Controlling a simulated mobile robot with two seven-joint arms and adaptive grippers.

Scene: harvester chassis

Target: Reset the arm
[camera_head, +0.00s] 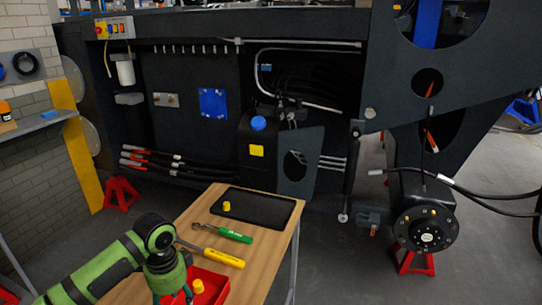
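My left arm (95,272), green with black bands, comes in from the lower left and bends down at its wrist over the near end of the wooden table. My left gripper (176,297) is at the bottom edge of the view, beside a red tray (216,288). Its fingers are mostly cut off or hidden, so I cannot tell whether it is open or holds anything. My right arm and gripper are not in view.
On the table (262,262) lie a yellow-handled tool (224,258), a green-handled tool (234,235) and a black tray (262,208) with a yellow cap (227,206). Another yellow cap (198,286) is at the red tray. The dark chassis (200,130) stands behind.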

